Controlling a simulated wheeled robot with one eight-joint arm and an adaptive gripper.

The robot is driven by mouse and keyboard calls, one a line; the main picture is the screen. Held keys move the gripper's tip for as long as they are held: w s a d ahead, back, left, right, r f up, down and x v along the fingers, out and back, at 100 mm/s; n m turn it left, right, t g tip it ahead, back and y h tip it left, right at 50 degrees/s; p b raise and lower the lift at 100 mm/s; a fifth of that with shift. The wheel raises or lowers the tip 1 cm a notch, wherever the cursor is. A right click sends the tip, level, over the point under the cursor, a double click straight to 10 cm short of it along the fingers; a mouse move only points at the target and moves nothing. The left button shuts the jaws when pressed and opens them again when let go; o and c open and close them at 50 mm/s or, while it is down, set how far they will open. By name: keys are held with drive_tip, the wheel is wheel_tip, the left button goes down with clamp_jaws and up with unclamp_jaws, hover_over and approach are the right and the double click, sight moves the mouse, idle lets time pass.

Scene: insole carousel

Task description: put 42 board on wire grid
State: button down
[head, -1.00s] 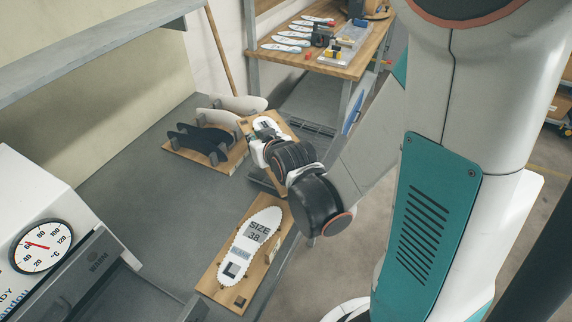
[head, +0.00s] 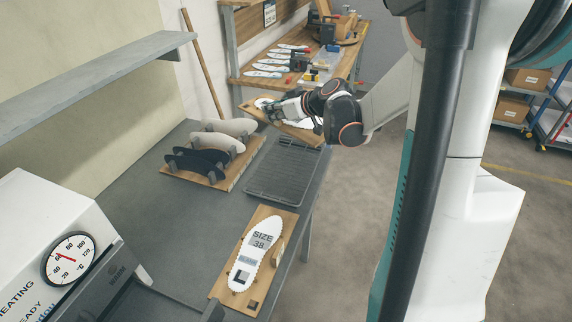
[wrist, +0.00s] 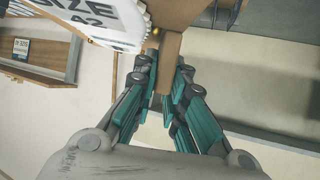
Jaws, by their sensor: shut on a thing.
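My gripper (head: 275,110) is shut on the wooden 42 board (head: 303,137) and holds it up in the air beyond the far end of the grey bench. In the wrist view my gripper (wrist: 162,75) has its teal fingers closed on a wooden part of the board (wrist: 170,45). The white insole shape on the board, with "SIZE 42" partly cut off, shows at the top of that view. The dark wire grid (head: 282,175) lies empty on the bench, below and nearer than the board.
A board marked SIZE 38 (head: 280,225) lies on the bench in front of the grid. A wooden rack (head: 232,178) with dark and pale insoles stands left of the grid. The heater with a dial (head: 70,260) is at near left. A wooden workbench (head: 345,65) stands behind.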

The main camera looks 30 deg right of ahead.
wheel_tip(320, 180, down, 20)
drive_tip(key=b, duration=0.6)
drive_tip(key=shift+r+b, duration=0.1)
drive_tip(key=shift+b, duration=0.2)
drive_tip(key=c, duration=1.7)
unclamp_jaws()
drive_tip(key=shift+o, duration=0.2)
drive_tip(key=shift+r, duration=0.1)
drive_tip(key=p+v, duration=0.3)
drive_tip(key=v, duration=0.9)
